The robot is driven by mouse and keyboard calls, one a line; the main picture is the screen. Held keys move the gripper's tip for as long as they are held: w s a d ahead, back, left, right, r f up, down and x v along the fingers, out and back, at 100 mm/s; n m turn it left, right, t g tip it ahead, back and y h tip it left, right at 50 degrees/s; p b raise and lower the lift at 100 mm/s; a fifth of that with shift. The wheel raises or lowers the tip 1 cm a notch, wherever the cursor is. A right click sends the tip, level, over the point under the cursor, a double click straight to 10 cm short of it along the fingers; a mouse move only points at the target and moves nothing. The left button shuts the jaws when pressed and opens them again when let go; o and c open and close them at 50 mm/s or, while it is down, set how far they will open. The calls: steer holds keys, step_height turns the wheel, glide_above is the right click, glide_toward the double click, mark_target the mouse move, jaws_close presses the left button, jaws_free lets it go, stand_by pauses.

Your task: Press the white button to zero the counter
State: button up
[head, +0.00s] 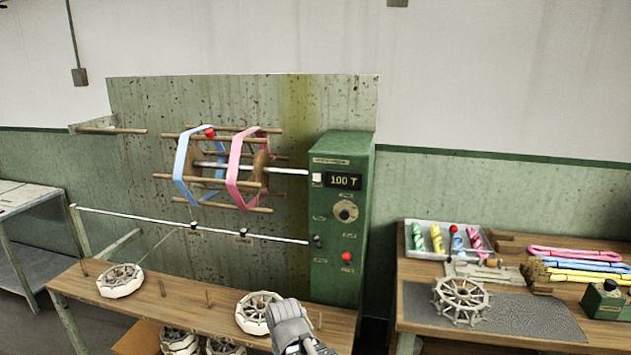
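The white button (317,179) is a small pale square on the front of the green control cabinet (329,270), near its upper left edge. The counter display (343,181) is just right of the button and reads "100 T". A grey end part of my arm with my gripper (312,346) shows at the bottom edge, in front of the wooden bench. It is well below the button and apart from the cabinet. The fingers are too small and cut off to tell whether they are open or shut.
A black knob (345,211), a red button (347,257) and a small dark lever (318,241) are on the same cabinet front. A reel (240,170) with blue and pink skeins is to the left. The right table (412,325) holds a tray and yarn.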

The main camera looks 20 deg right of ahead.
steer(key=shift+c, duration=0.2)
jaws_close()
stand_by(1.4)
